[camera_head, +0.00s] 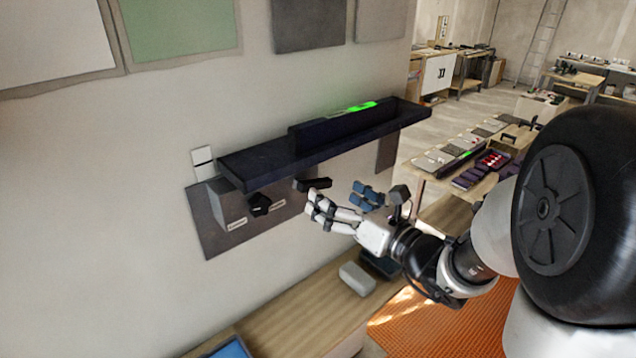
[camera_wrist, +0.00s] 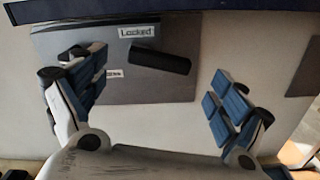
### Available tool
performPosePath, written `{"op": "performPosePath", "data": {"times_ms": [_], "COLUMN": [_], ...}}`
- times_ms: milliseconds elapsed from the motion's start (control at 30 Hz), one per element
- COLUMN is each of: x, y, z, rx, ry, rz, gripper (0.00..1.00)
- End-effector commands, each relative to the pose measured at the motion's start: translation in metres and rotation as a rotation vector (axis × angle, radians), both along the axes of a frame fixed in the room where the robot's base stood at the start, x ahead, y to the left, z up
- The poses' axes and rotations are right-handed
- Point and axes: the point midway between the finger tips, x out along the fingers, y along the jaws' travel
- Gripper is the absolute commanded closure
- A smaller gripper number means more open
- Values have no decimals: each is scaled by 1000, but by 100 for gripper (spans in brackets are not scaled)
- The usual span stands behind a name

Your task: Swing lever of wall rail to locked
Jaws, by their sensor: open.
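The wall rail (camera_head: 270,158) is a long dark ledge on the wall. Below it a grey plate (camera_head: 212,236) carries a grey housing (camera_head: 228,204) with a black knob. A black bar-shaped lever (camera_head: 313,184) sticks out under the rail. In the wrist view the lever (camera_wrist: 160,61) lies nearly level, its right end slightly lower, just below a label (camera_wrist: 137,31) reading "Locked". A second label (camera_wrist: 113,73) is partly hidden by the left finger. My gripper (camera_head: 340,197) is open and empty in front of the plate. In the wrist view its fingers (camera_wrist: 155,82) stand either side of the lever, apparently not touching it.
A wooden bench (camera_head: 300,316) runs below, with a light rounded block (camera_head: 357,279) on it. A dark upright panel with a green glowing strip (camera_head: 352,107) stands on the rail. The rail overhangs the lever closely. Wall space left of the plate is clear.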

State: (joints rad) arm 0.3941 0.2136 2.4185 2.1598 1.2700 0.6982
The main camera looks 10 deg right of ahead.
Motion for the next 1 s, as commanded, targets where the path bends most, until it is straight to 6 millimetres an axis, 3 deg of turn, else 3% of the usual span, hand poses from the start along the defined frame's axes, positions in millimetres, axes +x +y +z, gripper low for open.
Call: {"op": "performPosePath", "data": {"times_ms": [100,300,667,1000], "x": [19,40,45,45], "y": [13,23,26,26], "z": [0,0,0,0], "rx": [0,-1,0,-1], "ry": [0,-1,0,-1], "rz": [4,1,0,0], "gripper": [9,9,9,30]}}
